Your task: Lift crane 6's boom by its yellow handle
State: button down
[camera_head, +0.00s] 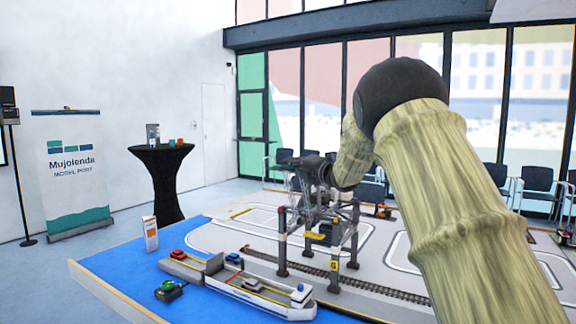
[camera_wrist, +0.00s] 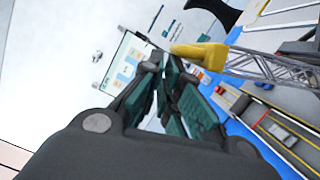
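A dark gantry crane (camera_head: 353,238) stands over the rail track in the head view, with a small yellow plate on one leg that seems to read 6. In the wrist view its grey lattice boom (camera_wrist: 265,66) ends in a yellow handle (camera_wrist: 203,53). My gripper (camera_head: 308,177) is at the crane's upper part in the head view, small and mixed with the crane's lattice. In the wrist view my gripper's fingers (camera_wrist: 161,65) converge, with their tips close beside the handle's end. Whether they touch it or grip it is unclear.
A model ship (camera_head: 262,296) with small loads lies at the quay beside the blue water area. The rail track (camera_head: 385,289) runs under the crane. Behind are a black tall table (camera_head: 162,180), a banner (camera_head: 73,172) and several chairs (camera_head: 537,181). My arm covers the right side.

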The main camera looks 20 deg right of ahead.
jog(key=shift+d+r, duration=0.3)
jog(key=shift+r, duration=0.2)
jog(key=s+f+b, duration=0.2)
jog(key=s+b, duration=0.3)
jog(key=s, duration=0.6)
jog(key=shift+s+d, duration=0.25)
jog(key=shift+d, duration=0.2)
jog(key=shift+f, duration=0.1)
